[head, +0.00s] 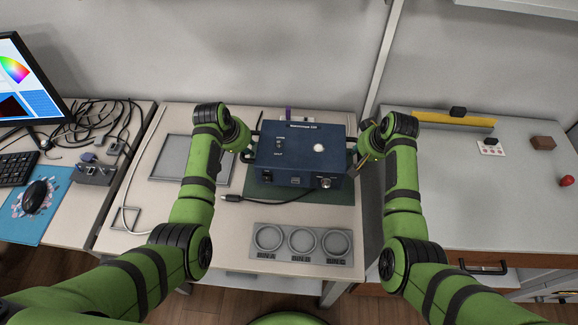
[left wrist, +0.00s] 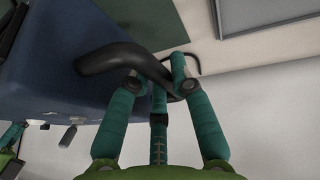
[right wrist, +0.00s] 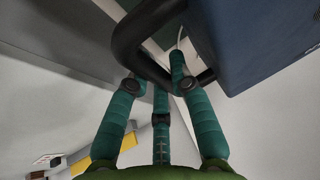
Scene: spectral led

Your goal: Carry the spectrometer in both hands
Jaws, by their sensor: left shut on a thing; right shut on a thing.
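The spectrometer (head: 300,150) is a dark blue box with black side handles, over the middle table in the head view. My left gripper (head: 248,150) is shut on its left handle, and the left wrist view shows the fingers around that black handle (left wrist: 120,57). My right gripper (head: 357,152) is shut on its right handle, and the right wrist view shows the fingers around that handle (right wrist: 135,50). The box looks roughly level. A dark green mat (head: 320,196) shows beneath it; I cannot tell whether the box touches the mat.
A grey plate with several round recesses (head: 286,253) lies in front of the box. A grey tray (head: 165,160) is left of it. A cable plug (head: 232,198) lies nearby. The right table (head: 490,210) is mostly clear, with a yellow bar (head: 440,120) at its back.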

